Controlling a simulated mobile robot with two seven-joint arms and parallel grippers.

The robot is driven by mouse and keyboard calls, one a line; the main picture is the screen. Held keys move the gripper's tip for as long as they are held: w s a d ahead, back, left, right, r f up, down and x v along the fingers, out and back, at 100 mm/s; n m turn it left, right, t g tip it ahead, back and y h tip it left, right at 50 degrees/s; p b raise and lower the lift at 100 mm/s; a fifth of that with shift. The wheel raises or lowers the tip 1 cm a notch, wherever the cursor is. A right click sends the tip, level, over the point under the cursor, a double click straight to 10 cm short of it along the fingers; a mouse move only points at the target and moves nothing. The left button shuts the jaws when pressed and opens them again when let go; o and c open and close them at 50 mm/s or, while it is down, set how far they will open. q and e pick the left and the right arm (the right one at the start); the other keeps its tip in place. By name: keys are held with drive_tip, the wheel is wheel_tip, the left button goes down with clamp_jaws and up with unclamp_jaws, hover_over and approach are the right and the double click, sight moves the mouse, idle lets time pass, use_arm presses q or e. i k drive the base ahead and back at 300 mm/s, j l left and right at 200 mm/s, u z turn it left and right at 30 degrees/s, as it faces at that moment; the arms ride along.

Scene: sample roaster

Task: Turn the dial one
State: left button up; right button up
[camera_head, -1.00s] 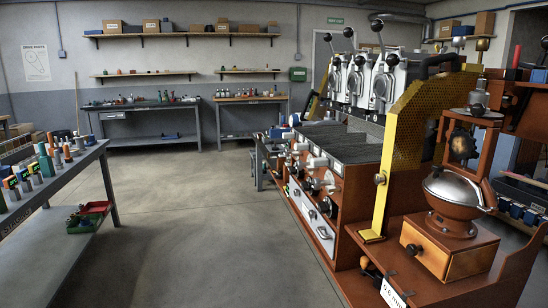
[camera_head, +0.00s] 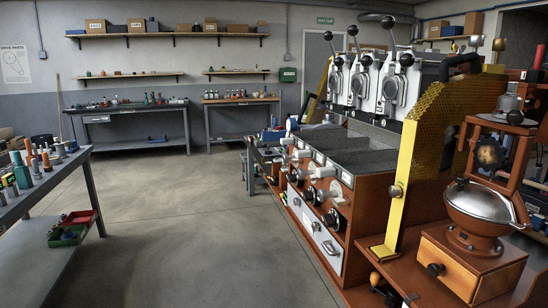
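The sample roaster (camera_head: 378,215) stands on the right, a long reddish-brown machine with grey trays and several white lever-topped units. Its front, facing the aisle, carries several round dark dials; one near dial (camera_head: 333,220) sits low on the panel, with another dial (camera_head: 310,195) farther along. Silver spouts (camera_head: 325,172) stick out above them. The markings and settings of the dials are too small to read. Neither of my grippers is in view.
Open concrete floor (camera_head: 190,230) lies left of the roaster. A grey table (camera_head: 85,170) with bottles stands at the left edge, a red-and-green tray (camera_head: 72,232) on its lower shelf. A silver-lidded grinder-like device (camera_head: 480,208) on a wooden drawer box is at near right. Workbenches (camera_head: 130,112) line the back wall.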

sight(286, 159)
drive_tip(key=i+j+u, duration=0.25)
drive_tip(key=i+j, duration=1.2)
